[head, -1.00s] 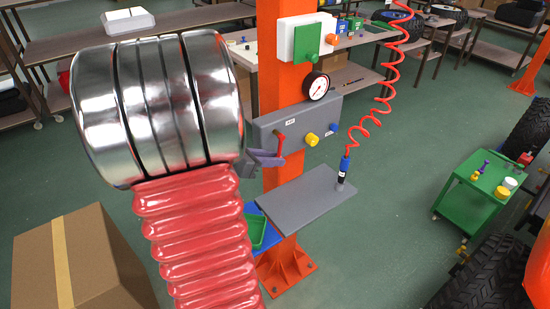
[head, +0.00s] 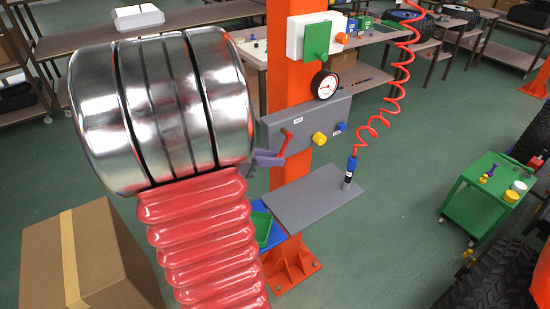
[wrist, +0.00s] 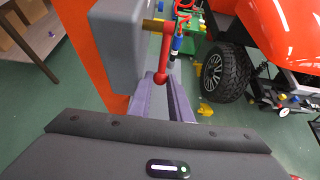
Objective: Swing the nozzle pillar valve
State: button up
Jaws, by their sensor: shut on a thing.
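The valve is a red lever (head: 287,143) on the front of the grey box (head: 330,118) on the orange pillar (head: 285,70). In the wrist view the lever (wrist: 164,58) hangs from a brass stub (wrist: 153,24), its rounded end between the purple fingertips. My gripper (head: 270,159) is at the lever's lower end, shut on it; it also shows in the wrist view (wrist: 163,88). Much of my wrist is hidden behind my arm in the head view.
A pressure gauge (head: 325,85) and a yellow knob (head: 319,138) are close to the lever. A green bin (head: 261,228) sits below at the pillar. A cardboard box (head: 110,265) stands at lower left, a green cart (head: 485,190) at right. The floor between pillar and cart is clear.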

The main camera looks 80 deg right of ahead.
jog(key=shift+w+a+r, duration=0.15)
jog(key=shift+w+r, duration=0.05)
dwell(0.3)
jog(key=shift+v, duration=1.1)
jog(key=shift+r, duration=0.15)
jog(key=shift+w+a+r, duration=0.2)
jog(key=shift+r, duration=0.25)
jog(key=shift+w+a+r, duration=0.2)
jog(key=shift+r, duration=0.2)
jog(key=shift+c, duration=0.2)
